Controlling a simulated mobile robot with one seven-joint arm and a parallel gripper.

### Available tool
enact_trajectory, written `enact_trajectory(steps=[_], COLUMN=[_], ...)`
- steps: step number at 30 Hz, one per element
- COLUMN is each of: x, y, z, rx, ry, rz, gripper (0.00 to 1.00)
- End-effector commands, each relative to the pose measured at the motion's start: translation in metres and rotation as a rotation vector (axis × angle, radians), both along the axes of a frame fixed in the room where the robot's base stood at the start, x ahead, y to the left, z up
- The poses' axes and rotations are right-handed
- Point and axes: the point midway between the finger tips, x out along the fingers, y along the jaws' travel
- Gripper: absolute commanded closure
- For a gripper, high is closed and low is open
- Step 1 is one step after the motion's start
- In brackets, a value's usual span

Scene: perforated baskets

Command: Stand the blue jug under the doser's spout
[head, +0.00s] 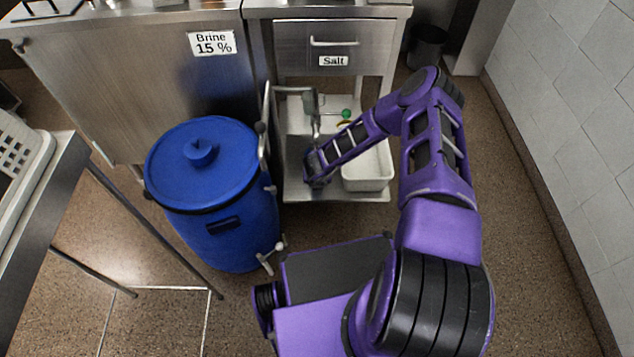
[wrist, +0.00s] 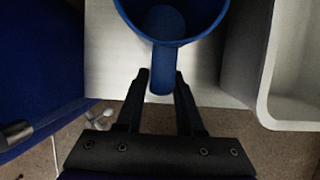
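The blue jug (wrist: 200,22) is at the top of the wrist view, its opening facing the camera and its handle (wrist: 162,75) pointing toward my gripper. My gripper (wrist: 161,78) has its two fingers on either side of the handle's end, with a narrow gap visible on the left; no firm grip shows. In the head view my gripper (head: 316,178) is low over the metal shelf, and the jug is mostly hidden behind it. A grey doser (head: 310,100) with a downward spout (head: 316,128) stands just behind my gripper.
A large blue lidded barrel (head: 215,215) stands close on the left, with a tap (head: 270,257) low on its side. A white tub (head: 368,184) sits on the shelf (head: 300,194) right of my gripper. The Salt drawer (head: 290,42) is above. Floor at right is clear.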

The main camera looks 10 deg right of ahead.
Motion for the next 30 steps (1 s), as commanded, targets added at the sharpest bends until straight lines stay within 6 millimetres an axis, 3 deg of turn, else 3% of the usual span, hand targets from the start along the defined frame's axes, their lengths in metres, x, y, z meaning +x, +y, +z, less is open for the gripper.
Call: enact_trajectory(steps=[3, 14, 30], x=[0.000, -0.002, -0.039], y=[0.000, 0.001, 0.007], z=[0.000, 0.007, 0.101], rx=[0.000, 0.001, -0.001], ry=[0.000, 0.000, -0.001], rz=[0.000, 0.000, 0.001], gripper=[0.45, 0.45, 0.45])
